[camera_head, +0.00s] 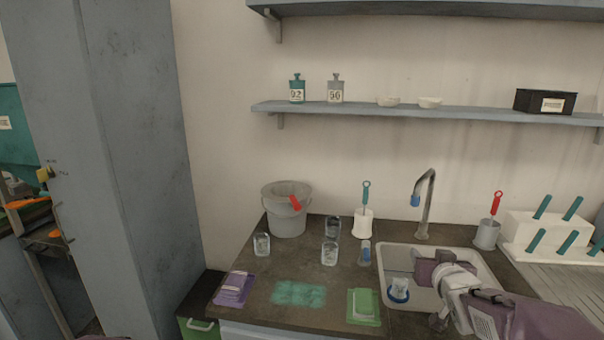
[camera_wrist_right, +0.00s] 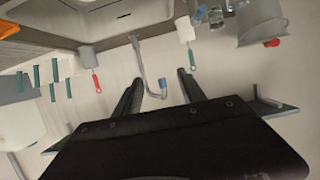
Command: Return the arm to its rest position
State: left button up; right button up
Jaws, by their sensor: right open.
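My right arm comes in from the lower right in the head view. Its gripper (camera_head: 428,270) is over the sink (camera_head: 388,262), apart from the tap (camera_head: 426,200) behind it. In the right wrist view the two fingers of my right gripper (camera_wrist_right: 160,92) stand wide apart with nothing held between them. The tap also shows past the fingers in that view (camera_wrist_right: 150,75), which is upside down. A glass with a blue base (camera_head: 399,290) stands in the sink, left of the gripper. My left gripper is out of view.
Several glasses (camera_head: 330,253), a grey bucket (camera_head: 286,212) and a white brush holder (camera_head: 363,222) stand on the dark counter (camera_head: 310,265). A grey brush pot (camera_head: 487,235) and a white rack (camera_head: 545,235) are right of the tap. A shelf (camera_head: 440,110) runs above.

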jog(key=s+a+f+g+b, duration=0.1)
jog(key=s+a+f+g, duration=0.1)
jog(key=f, duration=0.4)
jog(key=s+a+f+g+b, duration=0.1)
jog(key=s+a+f+g, duration=0.1)
jog(key=f, duration=0.4)
jog(key=s+a+f+g+y+b, duration=0.1)
jog(key=s+f, duration=0.3)
jog(key=f, duration=0.2)
jog(key=shift+s+a+g+b, duration=0.1)
jog(key=shift+a+g+b, duration=0.2)
jog(key=shift+a+g, duration=0.1)
jog(key=s+a+f+n+g+y+b, duration=0.1)
jog(key=s+a+f+g+b, duration=0.15)
jog(key=s+f, duration=0.55)
jog(key=s+a+f+n+g+y+b, duration=0.1)
jog(key=s+a+f+g, duration=0.35)
jog(key=s, duration=0.45)
notch_tip(320, 180, up, 21)
jog(key=p, duration=2.1)
jog(key=shift+d+r+p, duration=0.15)
jog(key=shift+r+p, duration=0.05)
jog(key=shift+p, duration=0.2)
jog(key=shift+s, duration=0.1)
